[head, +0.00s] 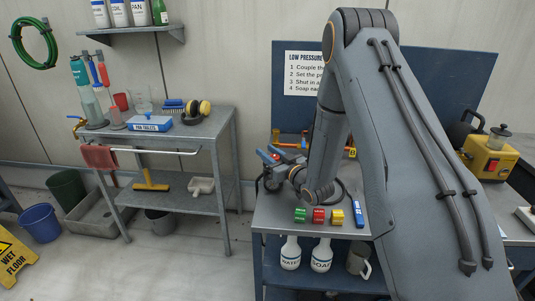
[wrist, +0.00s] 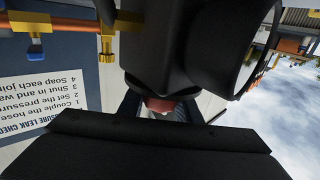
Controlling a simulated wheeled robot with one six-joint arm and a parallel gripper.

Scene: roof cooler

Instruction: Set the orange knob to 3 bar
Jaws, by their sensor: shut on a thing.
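My gripper (wrist: 160,118) is dark and close to the camera in the wrist view, shut on a small dull red-orange piece, which looks like the orange knob (wrist: 158,104). Most of the knob is hidden by dark parts, and no scale or pointer on it can be read. A black round gauge-like part (wrist: 250,45) shows edge-on at the right; its dial face is not readable. In the head view my gripper (head: 298,180) is at the back left of the workbench (head: 275,222), beside a dark round gauge (head: 270,183).
An instruction poster (head: 304,72) hangs on the blue back panel. A yellow machine (head: 487,155) stands right. A grey side table (head: 215,123) stands left.

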